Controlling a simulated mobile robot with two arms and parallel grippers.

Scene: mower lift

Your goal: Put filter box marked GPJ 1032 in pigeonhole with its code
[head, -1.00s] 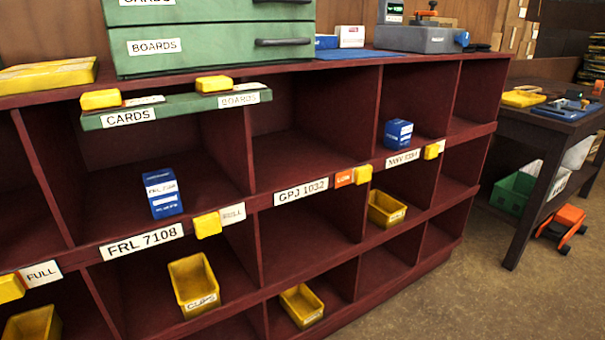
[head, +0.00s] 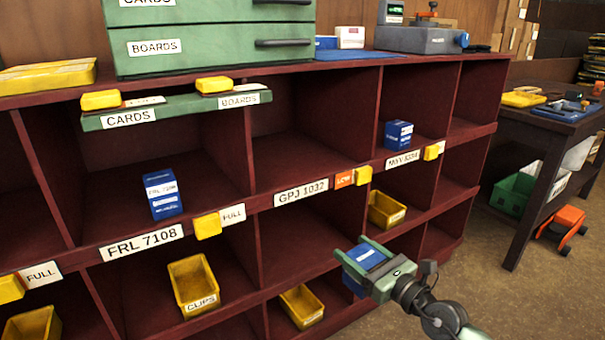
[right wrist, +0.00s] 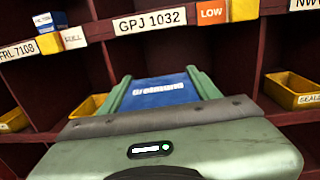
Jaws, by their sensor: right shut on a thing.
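My right gripper (head: 362,258) is shut on a blue filter box (head: 366,256) and holds it in front of the shelf, below and right of the GPJ 1032 label. The box also shows between the fingers in the right wrist view (right wrist: 158,92); its code cannot be read. The GPJ 1032 label (head: 301,192) is on the shelf edge under an empty pigeonhole (head: 300,158). It also shows above the box in the right wrist view (right wrist: 150,21). My left gripper is not in view.
Blue boxes stand in the FRL 7108 pigeonhole (head: 162,194) and the MWV pigeonhole (head: 398,134). An orange LOW tag (head: 345,179) and a yellow block (head: 362,175) sit right of the GPJ label. Yellow bins (head: 302,305) stand in lower holes. A dark table (head: 540,120) is at right.

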